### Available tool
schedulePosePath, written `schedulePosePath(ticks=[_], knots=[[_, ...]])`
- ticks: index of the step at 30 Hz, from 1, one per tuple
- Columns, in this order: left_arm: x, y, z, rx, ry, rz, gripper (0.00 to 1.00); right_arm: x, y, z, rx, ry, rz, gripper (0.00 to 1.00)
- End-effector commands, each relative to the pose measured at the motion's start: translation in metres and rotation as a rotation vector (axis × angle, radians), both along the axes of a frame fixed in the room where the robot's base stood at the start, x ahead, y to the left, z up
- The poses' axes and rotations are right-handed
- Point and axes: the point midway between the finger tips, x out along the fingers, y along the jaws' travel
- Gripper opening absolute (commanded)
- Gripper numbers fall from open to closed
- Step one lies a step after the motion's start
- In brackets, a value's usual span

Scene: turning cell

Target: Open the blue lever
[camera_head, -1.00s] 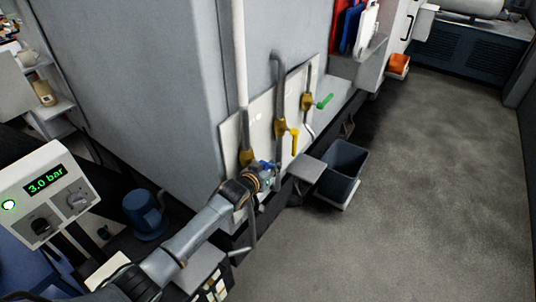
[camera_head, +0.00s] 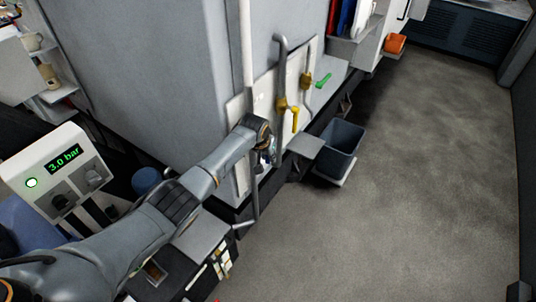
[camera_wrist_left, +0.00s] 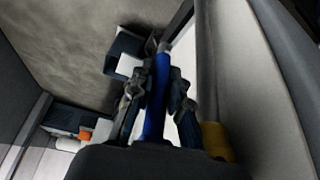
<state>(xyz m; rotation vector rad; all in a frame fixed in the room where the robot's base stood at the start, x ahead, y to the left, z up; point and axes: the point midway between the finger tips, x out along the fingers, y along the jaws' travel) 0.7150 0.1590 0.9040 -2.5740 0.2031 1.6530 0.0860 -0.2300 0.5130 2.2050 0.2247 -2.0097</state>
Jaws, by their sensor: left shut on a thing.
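The blue lever (camera_wrist_left: 157,85) runs lengthwise between the two fingers of my left gripper (camera_wrist_left: 157,92) in the left wrist view. The gripper is shut on it. A yellow-brass valve part (camera_wrist_left: 217,140) shows right beside the fingers. In the head view my left gripper (camera_head: 267,156) is at the lower left of the white valve panel (camera_head: 268,88) and hides the blue lever and its valve. From this view I cannot tell the lever's angle. My right gripper is not in view.
A yellow lever (camera_head: 295,119) and a green lever (camera_head: 324,81) sit on neighbouring pipes to the right. A grey bin (camera_head: 342,140) stands below the panel. A gauge box (camera_head: 58,175) reads 3.0 bar. The floor at right is clear.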

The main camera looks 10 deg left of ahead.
Motion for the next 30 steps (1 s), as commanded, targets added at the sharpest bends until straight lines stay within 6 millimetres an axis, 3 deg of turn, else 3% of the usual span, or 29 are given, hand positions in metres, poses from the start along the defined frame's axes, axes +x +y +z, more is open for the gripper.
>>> schedulePosePath(ticks=[19, 20, 23, 30], knots=[[-0.0030, 0.0011, -0.0009, 0.019, 0.053, 0.000, 0.00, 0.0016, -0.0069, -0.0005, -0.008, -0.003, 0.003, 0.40], [-0.0029, 0.0012, -0.0010, 0.019, 0.053, 0.000, 0.19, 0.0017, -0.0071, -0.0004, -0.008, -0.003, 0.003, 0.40], [-0.0029, 0.0012, -0.0010, 0.019, 0.053, 0.000, 0.40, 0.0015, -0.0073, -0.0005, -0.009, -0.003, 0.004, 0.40], [-0.0024, 0.0011, -0.0005, 0.019, 0.051, 0.000, 0.40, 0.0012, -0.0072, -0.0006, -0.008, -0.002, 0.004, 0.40]])
